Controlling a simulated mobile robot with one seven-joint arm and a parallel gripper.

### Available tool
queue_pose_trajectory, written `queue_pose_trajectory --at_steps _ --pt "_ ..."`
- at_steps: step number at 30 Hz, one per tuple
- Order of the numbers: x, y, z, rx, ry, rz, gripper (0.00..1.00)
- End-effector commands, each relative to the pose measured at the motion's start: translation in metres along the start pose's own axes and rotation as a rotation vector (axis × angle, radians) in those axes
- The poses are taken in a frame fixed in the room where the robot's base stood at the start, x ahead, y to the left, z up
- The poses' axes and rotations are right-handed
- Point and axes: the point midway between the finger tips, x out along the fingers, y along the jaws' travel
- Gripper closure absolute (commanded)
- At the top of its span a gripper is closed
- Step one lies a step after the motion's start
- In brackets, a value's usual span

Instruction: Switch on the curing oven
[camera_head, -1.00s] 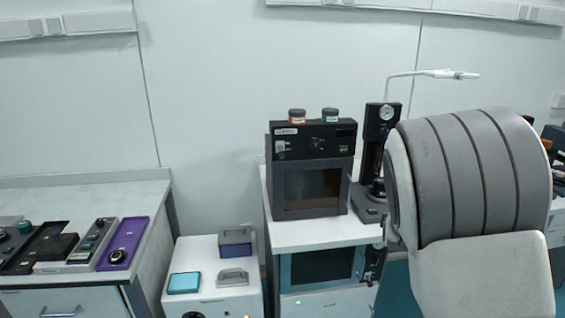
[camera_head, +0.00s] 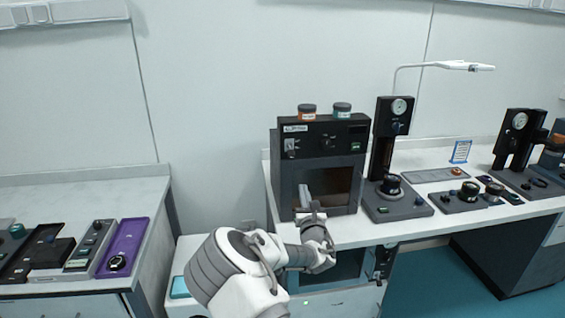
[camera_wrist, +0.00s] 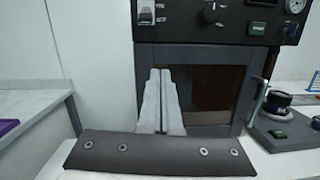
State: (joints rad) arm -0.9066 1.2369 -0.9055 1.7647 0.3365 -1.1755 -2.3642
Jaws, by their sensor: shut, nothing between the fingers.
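The black oven (camera_head: 318,135) stands on the middle bench with a dark window in its door. Its upper panel has a light rocker-like switch (camera_head: 291,147) at the left, a knob (camera_head: 327,143) and a green-marked part (camera_head: 355,147) at the right. The wrist view shows the switch (camera_wrist: 146,12), cut by the top edge, and the knob (camera_wrist: 211,13). I cannot read the switch's position. My gripper (camera_head: 304,190) is in front of the oven door, below the switch. Its fingers (camera_wrist: 160,72) are together, empty, and point up toward the panel; contact with the door cannot be told.
Two small jars (camera_head: 307,111) sit on the oven. A black stand with a gauge (camera_head: 392,130) is close on its right. A second, teal-fronted unit (camera_head: 345,268) is under the bench, partly behind my arm. A purple tray (camera_head: 130,235) lies on the left bench.

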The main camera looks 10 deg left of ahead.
Motion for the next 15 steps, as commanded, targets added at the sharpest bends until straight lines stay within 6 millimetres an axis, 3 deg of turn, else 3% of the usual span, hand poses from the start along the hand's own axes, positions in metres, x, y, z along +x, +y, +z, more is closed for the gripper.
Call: queue_pose_trajectory --at_steps 4,15 --pt "-0.0003 0.0137 -0.0039 -0.065 -0.017 0.045 1.00" --pt "0.0001 0.0152 -0.0040 -0.074 -0.021 0.051 1.00"
